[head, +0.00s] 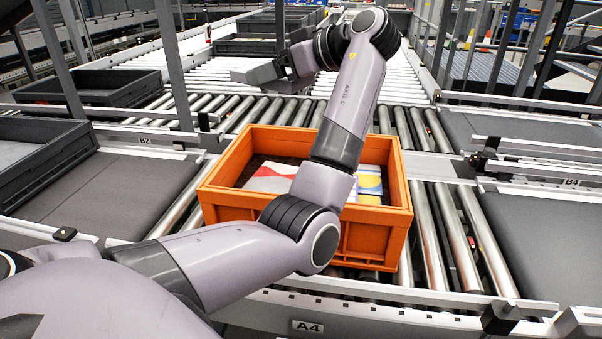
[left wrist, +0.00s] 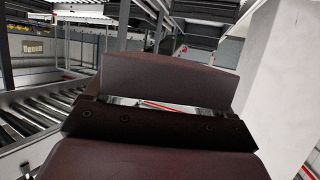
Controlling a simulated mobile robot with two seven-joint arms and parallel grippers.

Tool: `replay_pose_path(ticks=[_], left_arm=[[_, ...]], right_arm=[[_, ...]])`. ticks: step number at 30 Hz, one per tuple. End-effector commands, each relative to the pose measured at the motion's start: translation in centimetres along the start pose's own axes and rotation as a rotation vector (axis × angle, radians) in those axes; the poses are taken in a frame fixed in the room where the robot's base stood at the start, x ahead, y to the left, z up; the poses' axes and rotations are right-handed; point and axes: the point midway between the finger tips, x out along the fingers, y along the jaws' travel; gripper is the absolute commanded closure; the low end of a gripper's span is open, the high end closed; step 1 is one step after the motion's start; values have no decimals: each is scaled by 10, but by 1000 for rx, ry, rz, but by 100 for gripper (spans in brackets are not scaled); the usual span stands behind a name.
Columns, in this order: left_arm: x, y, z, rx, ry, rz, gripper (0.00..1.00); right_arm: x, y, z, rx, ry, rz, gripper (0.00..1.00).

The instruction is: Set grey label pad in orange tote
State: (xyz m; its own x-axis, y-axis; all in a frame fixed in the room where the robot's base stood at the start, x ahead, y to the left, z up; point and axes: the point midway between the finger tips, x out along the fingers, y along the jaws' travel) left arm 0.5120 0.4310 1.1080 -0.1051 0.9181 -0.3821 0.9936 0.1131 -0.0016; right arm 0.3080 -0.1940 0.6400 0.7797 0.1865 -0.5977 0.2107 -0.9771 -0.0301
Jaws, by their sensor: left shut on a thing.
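The orange tote (head: 290,217) sits on the rollers in the middle of the head view, open at the top. It holds flat packages, one red and white (head: 270,178) and one blue and yellow (head: 369,183). My left arm reaches across the tote and hides part of its inside. My left gripper (head: 286,70) is beyond the tote's far wall, up and to the left. It is shut on the grey label pad (head: 252,74), which points left and is raised. In the left wrist view, dark gripper parts fill the middle; a greyish slab stands there. My right gripper is not in view.
Roller conveyors (head: 265,108) run beyond and beside the tote. A dark tray (head: 40,155) stands at the left edge, another (head: 90,88) behind it. Metal posts (head: 172,65) rise at the left. The belt (head: 125,192) left of the tote is clear.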

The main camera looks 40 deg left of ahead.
Motion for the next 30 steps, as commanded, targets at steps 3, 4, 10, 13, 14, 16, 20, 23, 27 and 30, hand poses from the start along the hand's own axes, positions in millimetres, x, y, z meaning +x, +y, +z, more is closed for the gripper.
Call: replay_pose_path(ticks=[3, 4, 10, 13, 14, 16, 20, 23, 27, 30], left_arm=[[12, 0, 29, 7, 0, -1, 52], [15, 0, 36, 6, 0, -1, 52], [35, 0, 86, 6, 1, -1, 52], [45, 0, 108, 6, 0, -1, 52], [47, 0, 113, 5, 0, -1, 52], [51, 0, 124, 4, 1, 0, 52], [56, 0, 134, 1, 0, 0, 52], [58, 0, 140, 1, 0, -1, 52], [65, 0, 157, 5, 0, 0, 52], [70, 0, 171, 3, 0, 0, 52]], right_arm=[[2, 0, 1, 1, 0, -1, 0], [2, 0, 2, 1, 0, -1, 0], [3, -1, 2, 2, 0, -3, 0], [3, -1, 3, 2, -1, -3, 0], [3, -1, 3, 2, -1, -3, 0], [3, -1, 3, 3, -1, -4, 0], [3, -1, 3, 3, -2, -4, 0], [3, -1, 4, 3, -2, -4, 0], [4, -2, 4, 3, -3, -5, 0], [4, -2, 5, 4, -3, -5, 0]])
